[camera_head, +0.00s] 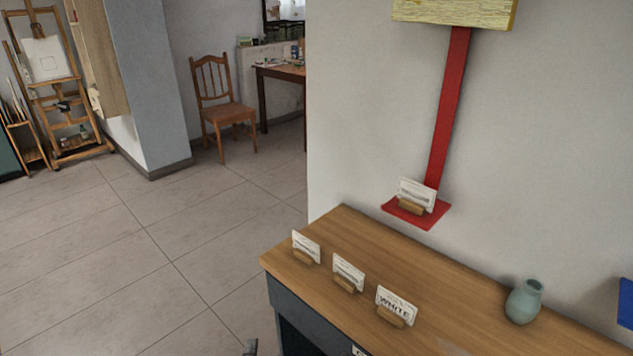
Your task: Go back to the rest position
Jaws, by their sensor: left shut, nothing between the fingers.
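Only a small dark grey tip of my left gripper (250,347) shows, at the bottom edge of the head view. It is left of the wooden-topped cabinet (400,262), over the tiled floor in the picture, and apart from the cards. I see nothing held in it, and it is shut. The rest of the left arm is below the picture. My right gripper is not in view.
Several cards in wooden holders stand on the cabinet, one reading WHITE (396,304). A green vase (524,301) stands to the right. Another card (416,193) rests on a red wall shelf (432,213). A chair (221,107) and easel (50,80) stand far back; the floor between is clear.

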